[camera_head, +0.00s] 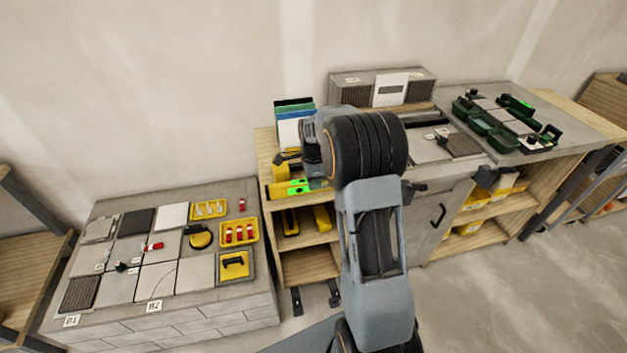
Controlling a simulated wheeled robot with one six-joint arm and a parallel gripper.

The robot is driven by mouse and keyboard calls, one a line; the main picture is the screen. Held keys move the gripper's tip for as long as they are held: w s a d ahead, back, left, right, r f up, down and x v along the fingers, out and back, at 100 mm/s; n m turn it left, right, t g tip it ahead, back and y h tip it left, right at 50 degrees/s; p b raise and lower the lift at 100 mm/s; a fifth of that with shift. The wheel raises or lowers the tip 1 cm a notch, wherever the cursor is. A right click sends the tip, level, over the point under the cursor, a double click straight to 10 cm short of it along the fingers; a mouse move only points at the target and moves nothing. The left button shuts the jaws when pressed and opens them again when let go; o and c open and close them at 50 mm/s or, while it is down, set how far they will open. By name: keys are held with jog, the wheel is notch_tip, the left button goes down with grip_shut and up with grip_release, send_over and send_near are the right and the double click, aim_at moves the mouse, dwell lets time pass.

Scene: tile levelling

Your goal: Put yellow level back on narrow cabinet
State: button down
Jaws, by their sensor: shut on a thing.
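The yellow level (280,190), with bright green in its middle, is at the front edge of the narrow cabinet's (264,146) wooden top. Its right end runs behind my arm. I cannot tell whether it rests on the top or hangs just above it. My gripper (318,180) is at the level's right part, shut on it; my wrist hides most of the jaws. The narrow cabinet has open shelves with yellow items below its top.
Upright folders or boards (293,122) and a yellow-and-black tool (283,166) stand on the cabinet top close behind the level. A tile-covered block (110,341) is at left. A grey-topped workbench (487,150) with green trays adjoins at right.

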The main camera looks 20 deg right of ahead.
jog(key=shift+f, duration=0.2)
dwell(0.5)
jog(key=c, duration=0.9)
grip_release()
notch_tip(320, 180, up, 14)
jog(key=shift+f, duration=0.1)
